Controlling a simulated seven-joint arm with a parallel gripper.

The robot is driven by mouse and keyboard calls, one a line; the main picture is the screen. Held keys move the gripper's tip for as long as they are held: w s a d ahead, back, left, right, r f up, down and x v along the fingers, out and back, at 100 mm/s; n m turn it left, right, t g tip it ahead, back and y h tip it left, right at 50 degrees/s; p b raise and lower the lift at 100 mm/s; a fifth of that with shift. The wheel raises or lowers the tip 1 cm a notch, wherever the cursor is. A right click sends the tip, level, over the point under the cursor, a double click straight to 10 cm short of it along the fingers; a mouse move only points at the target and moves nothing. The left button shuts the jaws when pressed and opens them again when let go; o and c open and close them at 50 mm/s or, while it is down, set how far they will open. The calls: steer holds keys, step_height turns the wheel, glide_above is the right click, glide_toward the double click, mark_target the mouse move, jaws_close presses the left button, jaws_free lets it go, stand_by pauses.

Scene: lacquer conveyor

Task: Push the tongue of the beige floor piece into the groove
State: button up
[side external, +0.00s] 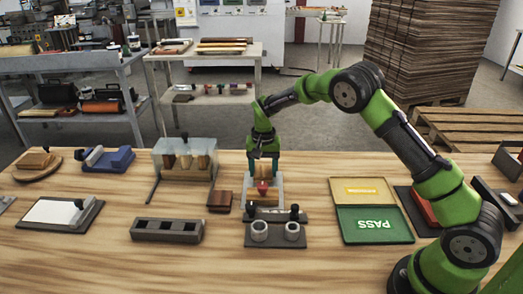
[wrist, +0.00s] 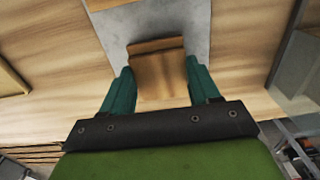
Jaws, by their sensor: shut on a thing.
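My gripper (side external: 264,166) points down over a pale grey fixture near the middle of the bench. In the wrist view its two teal fingers (wrist: 158,68) close on both sides of a beige-brown floor piece (wrist: 162,80). The piece has a darker strip along its far edge, beside or on the grey plate (wrist: 208,15) of the fixture. The fixture (side external: 278,190) also shows in the side view, with a small red part (side external: 263,188) at its front. The tongue and groove are too small to make out, so I cannot tell whether they meet.
A green PASS tray (side external: 375,225) lies to the right.

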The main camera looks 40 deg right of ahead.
mark_target(263, 178)
steer(key=shift+s+a, duration=0.75)
steer(key=shift+a, duration=0.05)
steer(key=shift+s+a, duration=0.8)
steer(key=shift+s, duration=0.05)
stand_by(1.2)
steer(key=o, duration=1.2)
steer(key=shift+c, duration=0.2)
step_height(263, 178, up, 17)
steer(key=shift+w+f, duration=0.1)
steer(key=s+a+r+n+t+y, duration=0.1)
steer(key=s+r+n+t, duration=0.1)
steer(key=s, duration=1.1)
steer(key=s+a+r+n+t+y, duration=0.1)
steer(key=s+r+n+t, duration=0.2)
steer(key=s, duration=1)
steer(key=shift+a+r+t, duration=0.3)
steer(key=shift+r+t, duration=0.4)
steer(key=shift+t, duration=0.4)
